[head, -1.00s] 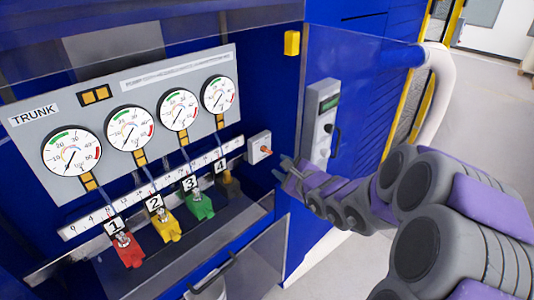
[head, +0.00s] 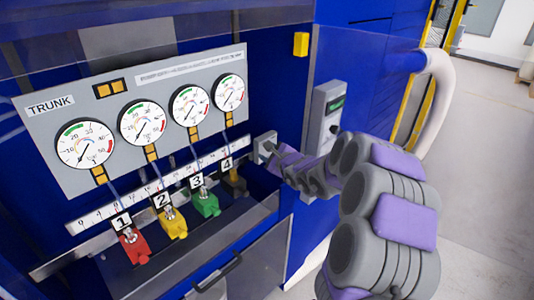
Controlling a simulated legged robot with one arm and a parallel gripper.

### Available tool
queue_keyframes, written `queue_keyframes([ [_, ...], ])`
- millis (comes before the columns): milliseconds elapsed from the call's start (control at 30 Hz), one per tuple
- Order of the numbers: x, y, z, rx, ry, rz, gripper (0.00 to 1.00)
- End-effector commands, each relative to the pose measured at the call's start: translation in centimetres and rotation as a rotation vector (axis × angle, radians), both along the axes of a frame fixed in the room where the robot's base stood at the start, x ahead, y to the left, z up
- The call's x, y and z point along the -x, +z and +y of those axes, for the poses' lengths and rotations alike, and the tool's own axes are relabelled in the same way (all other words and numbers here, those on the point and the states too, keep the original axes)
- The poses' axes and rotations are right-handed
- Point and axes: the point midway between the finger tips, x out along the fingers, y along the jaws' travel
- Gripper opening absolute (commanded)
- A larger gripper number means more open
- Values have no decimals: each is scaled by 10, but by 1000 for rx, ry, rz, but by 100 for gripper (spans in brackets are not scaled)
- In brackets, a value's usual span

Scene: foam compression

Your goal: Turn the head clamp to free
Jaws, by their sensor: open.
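A small grey switch box (head: 265,142) is mounted at the right end of the gauge panel. It is probably the head clamp control, but no label on it is readable. My gripper (head: 273,156) is right at the front of this box, and its fingers overlap the box's face. The orange-red knob on the box is hidden behind my gripper, so its setting cannot be read. The gripper's jaws are open; whether they touch or straddle the knob cannot be told.
A gauge panel (head: 62,152) with several dials stands left. Below are a ruler strip (head: 85,222) and numbered red (head: 135,248), yellow (head: 174,226) and green (head: 207,205) blocks.

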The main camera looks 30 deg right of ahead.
Motion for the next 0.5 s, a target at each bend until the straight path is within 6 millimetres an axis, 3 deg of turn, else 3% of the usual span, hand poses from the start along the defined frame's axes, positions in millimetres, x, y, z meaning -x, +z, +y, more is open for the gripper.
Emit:
queue_keyframes([
  [100, -1, -4, -8, -8, -6, 4, 39],
  [267, 0, -1, 2, 1, -5, 2, 39],
  [500, 0, 1, 14, 10, -4, 3, 17],
])
